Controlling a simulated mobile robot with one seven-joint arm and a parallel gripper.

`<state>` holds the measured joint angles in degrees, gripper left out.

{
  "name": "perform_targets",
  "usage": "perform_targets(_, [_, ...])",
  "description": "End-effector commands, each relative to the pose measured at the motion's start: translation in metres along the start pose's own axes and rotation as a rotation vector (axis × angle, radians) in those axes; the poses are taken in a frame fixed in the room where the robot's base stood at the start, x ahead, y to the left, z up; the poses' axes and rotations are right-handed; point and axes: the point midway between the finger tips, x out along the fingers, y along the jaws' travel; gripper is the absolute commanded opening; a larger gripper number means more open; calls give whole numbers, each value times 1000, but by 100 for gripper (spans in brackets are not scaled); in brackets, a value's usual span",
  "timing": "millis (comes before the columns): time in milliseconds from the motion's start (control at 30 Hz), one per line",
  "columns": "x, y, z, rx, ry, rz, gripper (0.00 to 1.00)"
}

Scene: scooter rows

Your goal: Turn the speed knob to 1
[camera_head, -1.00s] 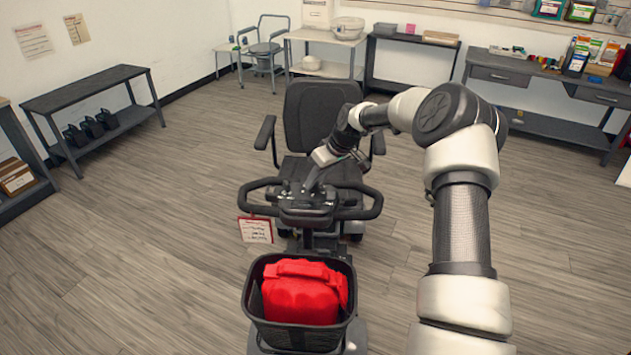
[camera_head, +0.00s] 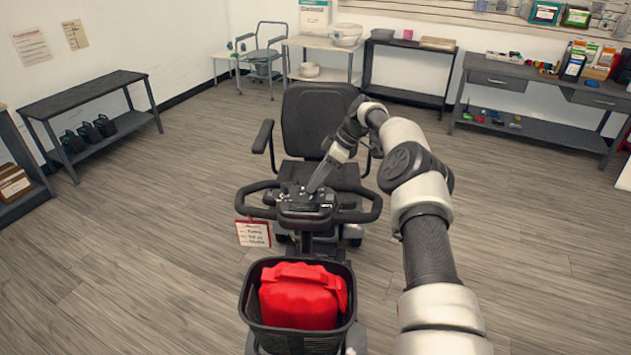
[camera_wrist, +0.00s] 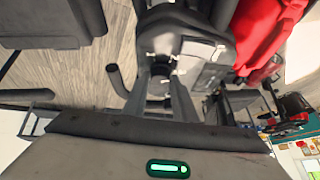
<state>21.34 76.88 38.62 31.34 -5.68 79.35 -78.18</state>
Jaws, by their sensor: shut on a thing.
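The black scooter's tiller console (camera_head: 306,206) stands in the middle of the head view, between the looped handlebars. My gripper (camera_head: 312,188) reaches down to the top of the console from the upper right. In the wrist view my gripper (camera_wrist: 160,78) has its two fingers on either side of a small dark round knob, the speed knob (camera_wrist: 158,86), and is shut on it. The knob's markings and pointer are too small to read, so its setting cannot be told. In the head view the knob is not clearly distinguishable.
A front basket (camera_head: 252,318) holds a red case (camera_head: 302,296). The scooter seat (camera_head: 318,120) is behind the console. A paper tag (camera_head: 254,234) hangs at the left handlebar. Benches and shelves line the walls; the floor around the scooter is clear.

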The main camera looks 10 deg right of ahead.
Motion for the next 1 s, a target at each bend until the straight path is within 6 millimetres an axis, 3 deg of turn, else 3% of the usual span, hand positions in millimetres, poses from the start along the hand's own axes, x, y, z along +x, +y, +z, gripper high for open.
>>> perform_targets(867, [0, 1, 1, -54, -3, -32, 3])
perform_targets(900, [0, 1, 1, -53, -3, -32, 28])
perform_targets(1000, [0, 1, 1, -53, -2, -32, 44])
